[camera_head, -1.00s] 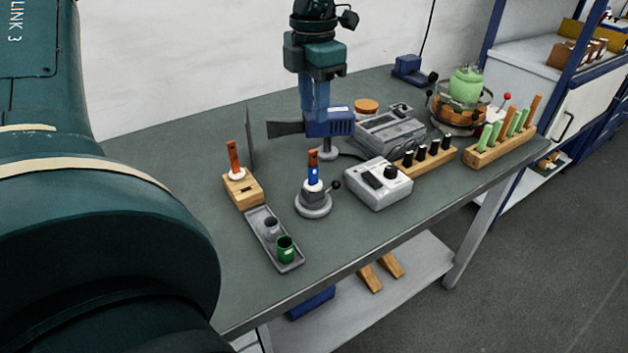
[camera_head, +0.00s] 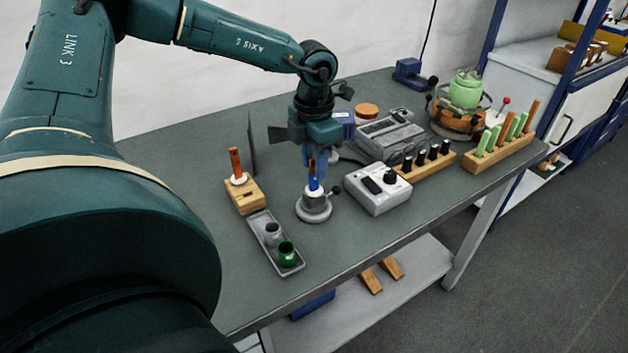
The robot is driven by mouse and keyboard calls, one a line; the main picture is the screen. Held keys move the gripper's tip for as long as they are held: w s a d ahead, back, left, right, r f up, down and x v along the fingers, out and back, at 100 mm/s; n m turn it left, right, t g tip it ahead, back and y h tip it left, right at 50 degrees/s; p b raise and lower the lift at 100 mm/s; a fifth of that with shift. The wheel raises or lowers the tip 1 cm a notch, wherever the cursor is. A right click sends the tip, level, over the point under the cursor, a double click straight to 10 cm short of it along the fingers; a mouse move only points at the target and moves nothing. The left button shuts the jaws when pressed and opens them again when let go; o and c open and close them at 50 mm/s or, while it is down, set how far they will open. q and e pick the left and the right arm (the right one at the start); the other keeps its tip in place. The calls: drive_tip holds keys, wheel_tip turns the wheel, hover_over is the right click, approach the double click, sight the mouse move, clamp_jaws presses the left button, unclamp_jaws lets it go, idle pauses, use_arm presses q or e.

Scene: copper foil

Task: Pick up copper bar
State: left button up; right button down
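Whether the fingers touch the bar or are apart is too small to tell. A second copper bar (camera_head: 235,161) stands upright in a white holder on a wooden block (camera_head: 245,196) to the left. My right gripper is out of view.
A grey box with a knob (camera_head: 378,190) stands close right of the stand. Wooden racks (camera_head: 500,152) stand further right. A thin upright plate (camera_head: 252,145) stands behind the wooden block.

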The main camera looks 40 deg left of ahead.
use_arm(q)
clamp_jaws()
